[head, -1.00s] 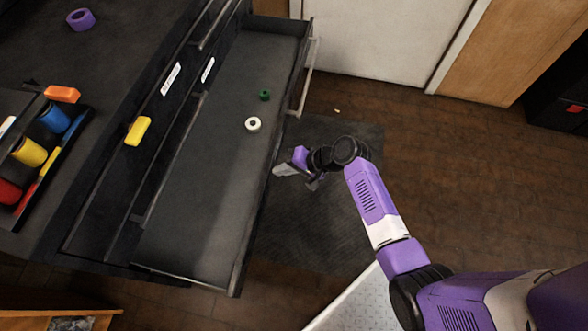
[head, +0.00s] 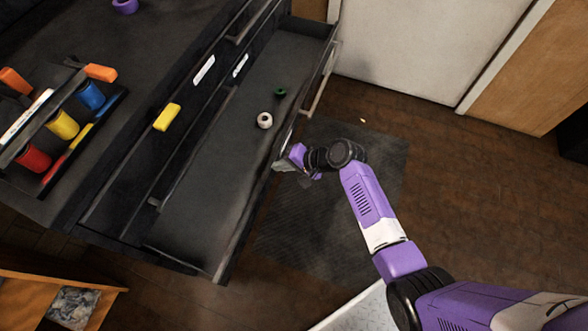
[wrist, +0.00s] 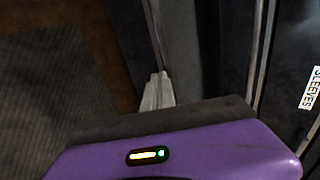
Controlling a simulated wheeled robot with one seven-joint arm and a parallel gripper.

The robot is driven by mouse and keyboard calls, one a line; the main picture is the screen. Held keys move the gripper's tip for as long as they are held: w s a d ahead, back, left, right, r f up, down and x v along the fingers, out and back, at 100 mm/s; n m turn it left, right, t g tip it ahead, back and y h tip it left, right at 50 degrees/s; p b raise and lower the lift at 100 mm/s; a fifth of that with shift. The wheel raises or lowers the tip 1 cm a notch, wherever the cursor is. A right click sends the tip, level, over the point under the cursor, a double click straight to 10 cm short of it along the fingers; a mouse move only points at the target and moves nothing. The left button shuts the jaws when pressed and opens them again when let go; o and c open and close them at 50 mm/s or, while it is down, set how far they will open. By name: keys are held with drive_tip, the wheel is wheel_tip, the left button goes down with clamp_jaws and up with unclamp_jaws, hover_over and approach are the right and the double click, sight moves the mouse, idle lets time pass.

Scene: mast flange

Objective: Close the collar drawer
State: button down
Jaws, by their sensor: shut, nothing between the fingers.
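The open drawer (head: 228,150) sticks out from the dark cabinet in the head view, with a white ring (head: 264,120) and a green ring (head: 280,92) inside. Its long bar handle (head: 322,78) is on the front. My gripper (head: 280,165) is shut and empty at the outer side of the drawer front, near its middle. It looks to be at or very near the front panel; I cannot confirm contact. In the wrist view, the pale fingertips (wrist: 157,92) are together beside the dark panel. The drawer's own label is not readable.
The cabinet top (head: 130,60) holds a rack of coloured cylinders (head: 62,125), a purple ring (head: 124,5) and a yellow block (head: 167,117) near its edge. A "SLEEVES" label (wrist: 311,89) shows in the wrist view. Open floor with a dark mat (head: 340,215) lies beside the drawer.

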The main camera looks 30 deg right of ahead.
drive_tip(key=w+a+b, duration=0.6)
drive_tip(key=w+a, duration=0.6)
drive_tip(key=w, duration=0.4)
drive_tip(key=shift+a, duration=0.2)
drive_tip(key=shift+s, duration=0.15)
drive_tip(key=s+d+f+p+v, duration=0.1)
drive_tip(key=p+v, duration=0.3)
drive_tip(key=v, duration=0.9)
drive_tip(key=shift+s+f, duration=0.15)
drive_tip(key=shift+f, duration=0.4)
drive_tip(key=shift+f, duration=0.1)
